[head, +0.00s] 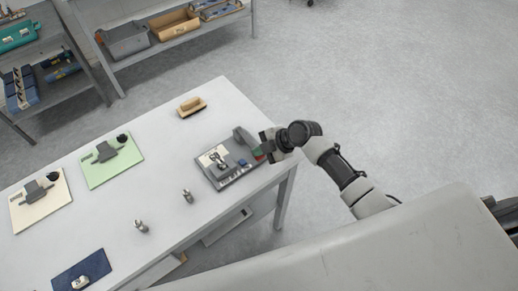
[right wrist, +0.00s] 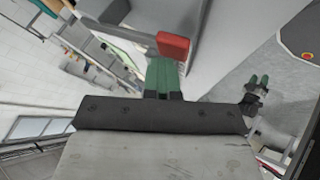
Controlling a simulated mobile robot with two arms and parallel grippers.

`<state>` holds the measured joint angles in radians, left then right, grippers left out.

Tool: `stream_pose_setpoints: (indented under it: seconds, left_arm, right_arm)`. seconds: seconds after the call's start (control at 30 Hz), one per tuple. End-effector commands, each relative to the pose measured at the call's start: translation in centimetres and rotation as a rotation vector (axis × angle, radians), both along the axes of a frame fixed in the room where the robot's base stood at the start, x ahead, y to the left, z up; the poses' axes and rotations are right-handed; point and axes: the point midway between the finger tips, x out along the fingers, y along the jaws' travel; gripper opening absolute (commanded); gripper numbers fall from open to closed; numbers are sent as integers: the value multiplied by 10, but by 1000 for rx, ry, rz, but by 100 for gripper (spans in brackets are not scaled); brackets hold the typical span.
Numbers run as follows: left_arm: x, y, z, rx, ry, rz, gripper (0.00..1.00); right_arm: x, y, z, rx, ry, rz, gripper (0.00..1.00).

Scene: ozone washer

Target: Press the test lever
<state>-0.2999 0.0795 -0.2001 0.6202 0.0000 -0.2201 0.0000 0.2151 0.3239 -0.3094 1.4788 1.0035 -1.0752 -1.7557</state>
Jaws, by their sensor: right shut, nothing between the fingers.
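The grey test fixture (head: 226,174) sits at the right end of the white table, with a pale plate, a metal clamp and a blue part on it. A red block (right wrist: 173,46), probably the lever's end, shows in the right wrist view. My right gripper (head: 262,150) is at the fixture's right edge. Its green fingers (right wrist: 162,76) are shut and empty, just beside the red block; I cannot tell whether they touch. The gripper hides part of the fixture in the head view. My left gripper (right wrist: 258,82) shows only in the right wrist view, with its fingers apart and empty.
The white table (head: 165,150) also holds a tan-handled brush (head: 191,106), a green board (head: 112,160), a cream board (head: 41,200), a blue mat (head: 80,272) and two small metal parts. Shelves with bins (head: 126,40) stand behind. The floor at right is clear.

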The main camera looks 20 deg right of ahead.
Motion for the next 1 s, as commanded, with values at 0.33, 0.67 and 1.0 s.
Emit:
stream_pose_setpoints:
  seconds: [0.33,0.67,1.0]
  left_arm:
    - [0,0,15,0,0,0,43]
    - [0,0,21,0,0,0,43]
    - [0,0,24,0,0,0,43]
  right_arm:
    - [0,-1,23,-2,0,1,0]
    - [0,0,35,0,-1,1,0]
    - [0,0,40,0,-2,1,0]
